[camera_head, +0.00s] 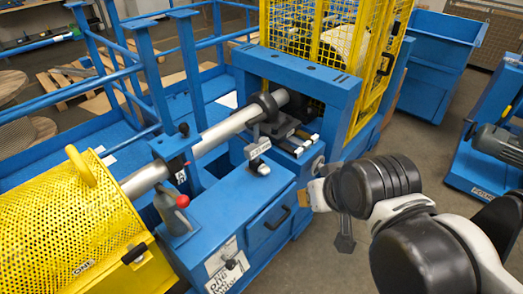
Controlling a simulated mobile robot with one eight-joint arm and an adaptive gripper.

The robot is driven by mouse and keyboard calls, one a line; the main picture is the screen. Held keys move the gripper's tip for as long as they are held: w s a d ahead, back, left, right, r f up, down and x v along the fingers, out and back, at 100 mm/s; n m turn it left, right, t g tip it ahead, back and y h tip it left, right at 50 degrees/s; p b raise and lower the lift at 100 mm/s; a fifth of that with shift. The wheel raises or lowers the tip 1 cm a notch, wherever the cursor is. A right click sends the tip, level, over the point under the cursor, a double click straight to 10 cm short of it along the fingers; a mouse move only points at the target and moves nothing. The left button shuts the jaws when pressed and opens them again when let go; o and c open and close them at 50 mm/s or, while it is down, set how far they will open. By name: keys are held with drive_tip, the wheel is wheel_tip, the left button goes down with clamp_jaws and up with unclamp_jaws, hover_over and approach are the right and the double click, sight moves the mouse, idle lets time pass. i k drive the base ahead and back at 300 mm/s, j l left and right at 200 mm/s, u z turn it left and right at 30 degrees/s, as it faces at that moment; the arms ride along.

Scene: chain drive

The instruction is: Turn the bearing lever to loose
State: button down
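A short lever with a red ball knob (182,201) stands on a grey base at the front left of the blue machine. A grey handle with a small label (258,149) stands on the blue cabinet top, near the steel shaft. I cannot tell which of these is the bearing lever, and the label text is too small to read. My gripper (344,240) hangs in front of the cabinet's right side, apart from both levers. My own wrist partly hides it, so its opening is unclear.
The steel shaft (222,131) runs from the yellow mesh guard (75,222) to the blue frame (297,70). A yellow cage (290,25) stands behind. A black drawer handle (277,219) sticks out of the cabinet front. The grey floor at right is partly clear.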

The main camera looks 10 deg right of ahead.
sight(275, 129)
drive_tip(key=i+l+u, duration=0.35)
drive_tip(key=i+l, duration=0.2)
drive_tip(key=l, duration=0.15)
drive_tip(key=i+l+u, duration=0.2)
drive_tip(key=l, duration=0.2)
